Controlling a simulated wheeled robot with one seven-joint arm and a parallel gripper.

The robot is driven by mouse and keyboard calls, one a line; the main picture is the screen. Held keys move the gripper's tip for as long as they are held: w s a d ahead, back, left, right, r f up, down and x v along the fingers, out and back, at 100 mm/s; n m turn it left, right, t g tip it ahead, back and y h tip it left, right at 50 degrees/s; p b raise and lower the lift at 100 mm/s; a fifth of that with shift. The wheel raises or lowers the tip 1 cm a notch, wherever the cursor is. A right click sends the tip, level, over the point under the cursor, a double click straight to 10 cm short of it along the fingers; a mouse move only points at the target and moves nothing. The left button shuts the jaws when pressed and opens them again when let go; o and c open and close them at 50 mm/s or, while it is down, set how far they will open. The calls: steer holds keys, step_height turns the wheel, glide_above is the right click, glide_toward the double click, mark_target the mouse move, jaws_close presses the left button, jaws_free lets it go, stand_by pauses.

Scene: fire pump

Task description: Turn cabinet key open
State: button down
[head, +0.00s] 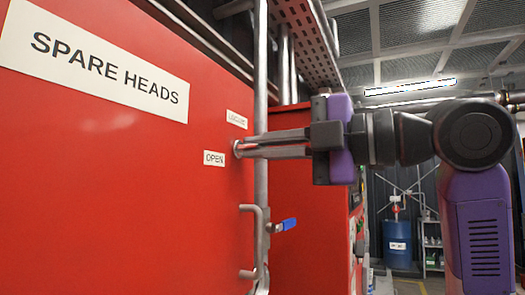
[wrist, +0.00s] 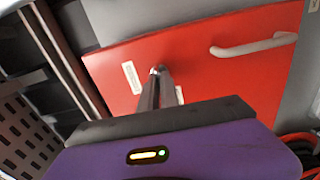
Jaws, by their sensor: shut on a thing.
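The red cabinet (head: 110,190) fills the left of the head view and has a "SPARE HEADS" label (head: 95,65). Its key lock (head: 236,149) sits near the right edge of the door, between an "OPEN" label (head: 214,158) and a second label (head: 237,119) whose text is hard to read. My gripper (head: 243,147) reaches in from the right, its fingers shut on the key at the lock. The fingers hide most of the key. In the wrist view, the fingertips (wrist: 160,74) meet the red door (wrist: 200,75) at the lock, and the key's angle cannot be told.
A metal door handle (head: 251,243) stands out below the lock; it also shows in the wrist view (wrist: 255,46). A vertical pipe (head: 261,180) and a blue-handled valve (head: 284,225) are close to the door edge. A blue barrel (head: 397,245) stands far behind.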

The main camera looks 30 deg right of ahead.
stand_by(0.6)
steer(key=c, duration=1.6)
jaws_free()
steer(key=shift+a, duration=0.1)
steer(key=shift+s, duration=0.1)
steer(key=b+v, duration=0.1)
steer(key=v, duration=0.6)
steer(key=shift+s+d+b, duration=0.25)
steer(key=shift+d+b, duration=0.05)
